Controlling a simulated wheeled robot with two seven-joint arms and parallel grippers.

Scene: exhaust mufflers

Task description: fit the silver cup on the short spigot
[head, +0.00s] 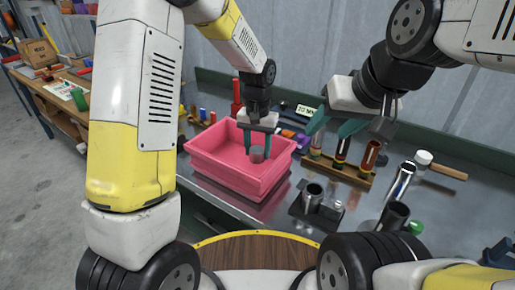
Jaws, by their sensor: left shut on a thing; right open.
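My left gripper (257,150) points down over the pink bin and is shut on a small grey, silver-looking cup (257,155). The cup is at the bin's opening; I cannot tell whether it touches the bin floor. A dark base (299,212) on the bench to the right carries a wider silver cylinder (312,192) and a small, short silver post (338,207), which looks like the short spigot. The cup is apart from this base. My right gripper (326,133) is open and empty, with teal fingers, above the bench behind the base.
The pink bin (214,172) stands on the metal bench. A wooden rack (337,171) with coloured tubes is behind the base. A shiny cylinder (399,183), a dark cylinder (393,217), a green item (415,228) and a mallet (445,171) lie to the right.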

